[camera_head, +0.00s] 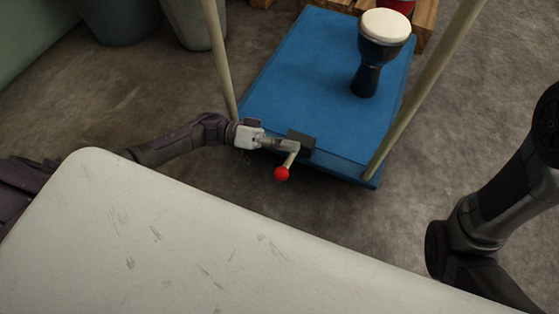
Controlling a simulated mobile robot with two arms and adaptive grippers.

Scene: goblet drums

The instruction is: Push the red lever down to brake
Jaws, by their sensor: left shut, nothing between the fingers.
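The red lever (283,173) has a pale shaft with a red ball at its end. It hangs from a dark block (301,143) on the near edge of the blue cart (317,75), with the ball lower than the block. My left gripper (292,146) is shut and empty, at the upper part of the lever's shaft beside the block. Whether its fingertips touch the shaft cannot be told. My right arm shows at the right edge, but its gripper is out of view.
A goblet drum (379,52) stands on the cart. Pale poles (424,88) rise at the cart's corners. A white scratched surface (170,230) fills the foreground. Grey bins (196,22) and wooden crates (424,16) stand at the back. The floor right of the cart is clear.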

